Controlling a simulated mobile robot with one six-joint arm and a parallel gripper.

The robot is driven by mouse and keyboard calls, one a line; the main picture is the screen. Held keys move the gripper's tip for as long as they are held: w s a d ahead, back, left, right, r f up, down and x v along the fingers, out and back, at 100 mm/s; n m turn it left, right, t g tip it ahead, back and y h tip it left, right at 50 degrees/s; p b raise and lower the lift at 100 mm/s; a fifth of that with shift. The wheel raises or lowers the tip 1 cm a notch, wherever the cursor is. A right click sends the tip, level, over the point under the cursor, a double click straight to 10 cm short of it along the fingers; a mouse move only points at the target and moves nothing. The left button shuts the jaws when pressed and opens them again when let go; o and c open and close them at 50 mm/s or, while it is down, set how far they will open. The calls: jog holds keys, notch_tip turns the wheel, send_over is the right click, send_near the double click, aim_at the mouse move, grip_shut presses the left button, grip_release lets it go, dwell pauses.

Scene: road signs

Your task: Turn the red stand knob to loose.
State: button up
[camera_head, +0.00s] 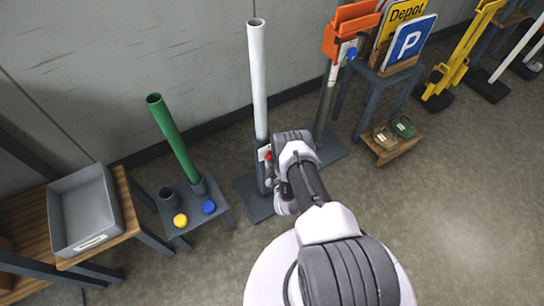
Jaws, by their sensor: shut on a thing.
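The white pole (258,75) stands upright in a dark sleeve on a flat dark base plate (252,205). The red stand knob (268,157) shows as a small red spot on the right side of that sleeve, beside a small white label. My gripper (271,162) is at the knob, reaching in from the right, and is shut on it. My wrist and forearm hide most of the fingers and part of the knob. The knob's turn position is too small to read.
A grey stool (182,222) at left carries a green tube (174,138), a yellow cap (180,220) and a blue cap (209,207). A grey bin (84,207) sits on a wooden table. An orange-topped post (327,95) stands close right of my wrist; signs lean behind it.

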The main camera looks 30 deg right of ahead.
jog(key=n, duration=0.1)
jog(key=n+t+h, duration=0.1)
jog(key=n, duration=0.1)
jog(key=n+h, duration=0.1)
jog(key=n, duration=0.1)
jog(key=shift+f+t+b, duration=0.25)
jog(key=shift+t+b, duration=0.15)
jog(key=n+t+b, duration=0.1)
jog(key=n, duration=0.1)
jog(key=shift+n+h, duration=0.3)
jog(key=shift+h, duration=0.1)
jog(key=shift+n+b, duration=0.5)
jog(key=shift+n, duration=0.1)
jog(key=shift+r+n+t, duration=0.15)
jog(key=shift+n+t, duration=0.15)
jog(key=o, duration=1.4)
jog(key=shift+r, duration=0.1)
